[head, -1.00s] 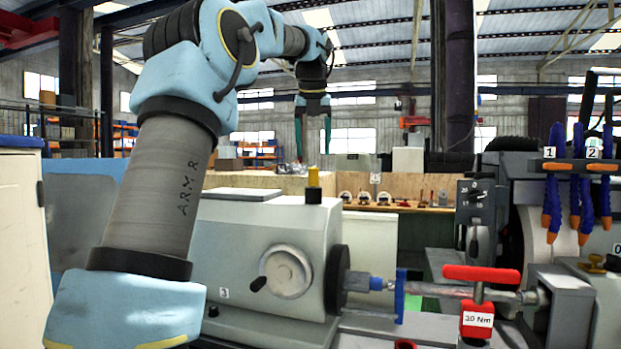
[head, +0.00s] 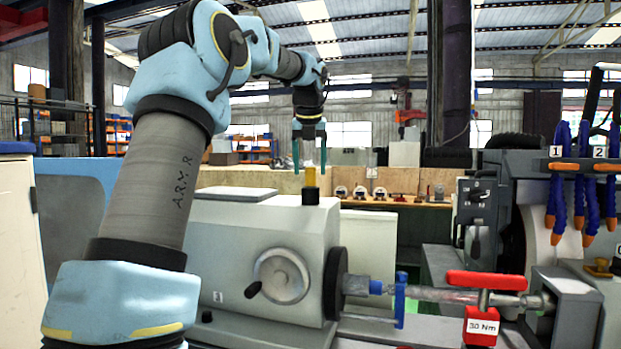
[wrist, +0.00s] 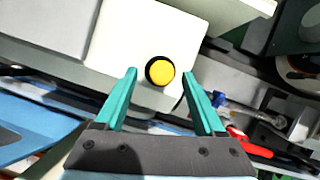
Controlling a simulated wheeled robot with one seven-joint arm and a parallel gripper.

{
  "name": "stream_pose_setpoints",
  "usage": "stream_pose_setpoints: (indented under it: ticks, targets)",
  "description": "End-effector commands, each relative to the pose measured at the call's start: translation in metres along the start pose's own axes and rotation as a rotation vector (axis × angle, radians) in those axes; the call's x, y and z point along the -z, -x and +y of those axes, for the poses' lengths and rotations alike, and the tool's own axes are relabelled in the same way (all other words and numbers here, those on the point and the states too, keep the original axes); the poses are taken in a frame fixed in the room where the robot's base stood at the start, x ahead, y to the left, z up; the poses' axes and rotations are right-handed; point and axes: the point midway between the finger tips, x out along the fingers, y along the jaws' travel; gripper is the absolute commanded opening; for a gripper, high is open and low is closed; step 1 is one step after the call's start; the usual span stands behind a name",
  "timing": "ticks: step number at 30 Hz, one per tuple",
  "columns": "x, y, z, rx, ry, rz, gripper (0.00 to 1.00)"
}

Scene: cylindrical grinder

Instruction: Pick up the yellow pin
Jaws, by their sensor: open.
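The yellow pin (head: 310,177) stands upright in a black collar (head: 310,196) on top of the grey-white machine housing (head: 235,222). In the wrist view the pin (wrist: 161,72) shows from above as a yellow round top inside the black ring. My gripper (head: 309,168) is open, with its teal fingers pointing down around the level of the pin's top in the head view. In the wrist view the gripper (wrist: 159,72) has one fingertip on each side of the pin, with gaps on both sides. How far the tips are above the collar is unclear.
A handwheel (head: 282,275) is on the housing's front. To the right are a red-handled tool (head: 485,279) marked 30 Nm and blue hoses (head: 560,175) with orange tips. A bench with small items (head: 395,198) stands behind. The housing top around the pin is clear.

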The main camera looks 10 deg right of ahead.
Motion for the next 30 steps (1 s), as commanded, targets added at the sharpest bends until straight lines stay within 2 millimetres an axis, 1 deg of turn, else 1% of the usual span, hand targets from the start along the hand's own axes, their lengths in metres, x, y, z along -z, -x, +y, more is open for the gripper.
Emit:
stream_pose_setpoints:
  ticks: [3,6,9,15,30]
  targets:
    - [-0.003,-0.016,-0.001,0.0,0.001,0.004,0.71]
    - [-0.002,-0.027,-0.002,0.0,0.001,0.002,0.71]
    - [-0.002,-0.032,-0.002,0.0,0.001,0.001,0.71]
    - [-0.002,-0.033,-0.002,0.0,0.001,0.0,0.7]
    - [-0.002,-0.032,-0.002,0.0,0.001,0.0,0.14]
